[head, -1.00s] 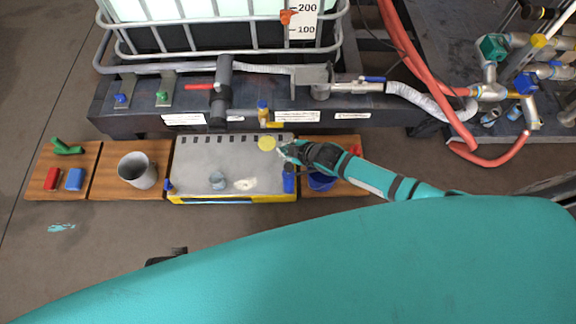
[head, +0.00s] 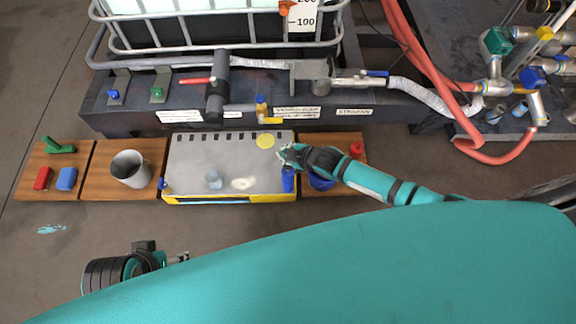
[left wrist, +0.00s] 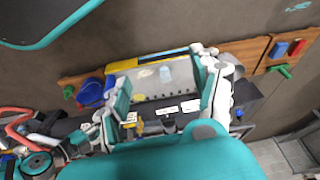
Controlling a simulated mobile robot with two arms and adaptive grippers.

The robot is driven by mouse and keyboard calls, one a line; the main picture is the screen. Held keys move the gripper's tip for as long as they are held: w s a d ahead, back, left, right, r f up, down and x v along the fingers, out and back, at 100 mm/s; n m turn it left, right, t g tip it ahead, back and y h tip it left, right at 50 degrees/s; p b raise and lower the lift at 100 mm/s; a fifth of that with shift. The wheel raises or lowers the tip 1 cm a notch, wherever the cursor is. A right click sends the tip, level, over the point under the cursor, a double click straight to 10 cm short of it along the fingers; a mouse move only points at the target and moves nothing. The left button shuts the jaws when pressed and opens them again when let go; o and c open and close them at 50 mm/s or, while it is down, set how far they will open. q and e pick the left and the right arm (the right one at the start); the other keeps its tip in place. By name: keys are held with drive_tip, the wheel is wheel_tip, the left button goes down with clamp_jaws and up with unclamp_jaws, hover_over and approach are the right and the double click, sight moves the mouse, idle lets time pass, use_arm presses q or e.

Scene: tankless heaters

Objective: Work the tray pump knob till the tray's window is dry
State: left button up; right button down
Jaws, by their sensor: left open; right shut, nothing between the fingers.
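The grey tray (head: 210,160) with a yellow front edge lies on the wooden boards. It also shows in the left wrist view (left wrist: 180,82). A blue cylinder (head: 288,180) stands at its front right corner and a small blue knob (head: 164,185) at its front left. I cannot tell which is the pump knob. A yellow disc (head: 265,141), a cloudy glass-like piece (head: 214,180) and a pale patch (head: 243,183) are on top. The window's wetness is unclear. My right gripper (head: 284,153) is shut and empty at the tray's right edge. My left gripper (head: 181,257) is open, apart from the tray.
A grey cup (head: 131,169) stands left of the tray, with red (head: 43,178) and blue (head: 66,179) blocks beyond it. A blue bucket (head: 321,182) is to the right. A dark bench with valves (head: 215,85) stands behind.

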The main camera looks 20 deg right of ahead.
wheel_tip(320, 180, down, 3)
drive_tip(key=shift+f+b, duration=0.2)
drive_tip(key=shift+b, duration=0.55)
use_arm(q)
drive_tip(key=w+d+r+t+h, duration=0.1)
drive_tip(key=w+d+r+t, duration=0.1)
drive_tip(key=w, duration=0.6)
drive_tip(key=r+t, duration=0.1)
drive_tip(key=t, duration=0.1)
drive_tip(key=shift+w+d+r+t, duration=0.15)
drive_tip(key=shift+d+t, duration=0.2)
drive_tip(key=shift+t, duration=0.05)
drive_tip(key=shift+w, duration=0.1)
use_arm(e)
drive_tip(key=shift+f, duration=0.2)
drive_tip(key=shift+f, duration=0.2)
use_arm(q)
drive_tip(key=shift+w+d+r+t, duration=0.2)
drive_tip(key=shift+w+r+t, duration=0.35)
drive_tip(key=shift+w, duration=0.1)
drive_tip(key=shift+w+d+r+h+b, duration=0.1)
drive_tip(key=shift+w+d+h+b, duration=0.1)
drive_tip(key=shift+h+b, duration=0.1)
use_arm(e)
drive_tip(key=shift+f, duration=0.25)
